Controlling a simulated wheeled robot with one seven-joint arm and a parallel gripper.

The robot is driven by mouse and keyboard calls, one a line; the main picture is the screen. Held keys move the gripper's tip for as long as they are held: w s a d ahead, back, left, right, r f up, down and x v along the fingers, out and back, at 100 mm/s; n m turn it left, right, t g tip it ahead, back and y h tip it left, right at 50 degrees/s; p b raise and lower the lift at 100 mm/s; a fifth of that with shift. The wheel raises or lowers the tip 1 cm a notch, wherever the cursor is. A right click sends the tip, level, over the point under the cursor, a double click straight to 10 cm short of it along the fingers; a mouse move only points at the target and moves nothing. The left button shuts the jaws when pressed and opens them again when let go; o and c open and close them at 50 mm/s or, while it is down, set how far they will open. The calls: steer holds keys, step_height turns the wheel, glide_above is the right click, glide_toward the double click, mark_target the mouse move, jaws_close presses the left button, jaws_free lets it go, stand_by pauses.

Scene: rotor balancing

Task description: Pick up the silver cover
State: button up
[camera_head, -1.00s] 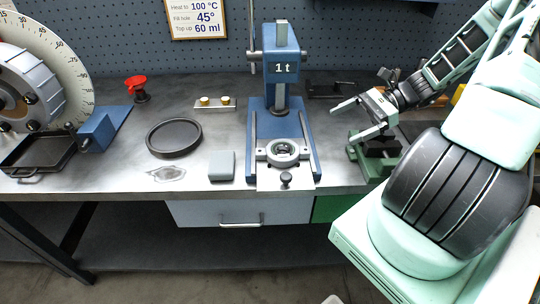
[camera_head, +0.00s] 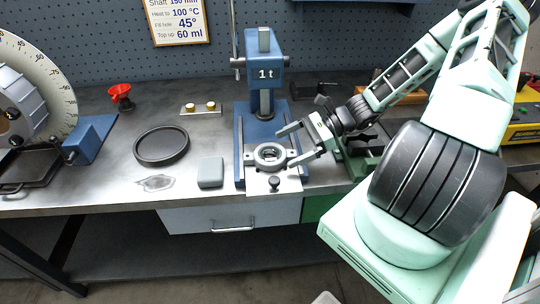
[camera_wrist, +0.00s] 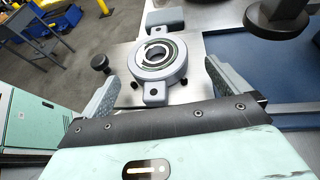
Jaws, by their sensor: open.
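A silver round part with two ears and a dark ring inside it (camera_head: 270,157) lies on the bare plate of the blue press; it is the likeliest silver cover. In the wrist view the silver part (camera_wrist: 157,59) lies ahead of and partly between my fingers, with one ear toward me and one away. My gripper (camera_head: 285,149) is open and empty, just right of the silver part, its fingers pointing at it. In the wrist view my gripper (camera_wrist: 158,78) has one finger on each side; I cannot tell whether either touches.
The blue press (camera_head: 264,75) stands behind the part, its ram overhead. A dark knob (camera_head: 274,183) stands at the plate's front. A grey block (camera_head: 210,172) and a dark round tray (camera_head: 161,146) lie to the left. A green vise-like fixture (camera_head: 360,165) is to the right.

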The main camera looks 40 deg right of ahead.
mark_target(277, 152)
steer(key=shift+p+x, duration=0.45)
steer(key=shift+x, duration=1.7)
steer(key=shift+s+a+r, duration=0.15)
steer(key=shift+a+r, duration=0.05)
steer(key=c, duration=1.2)
steer(key=shift+c, duration=0.2)
steer(key=shift+r, duration=0.1)
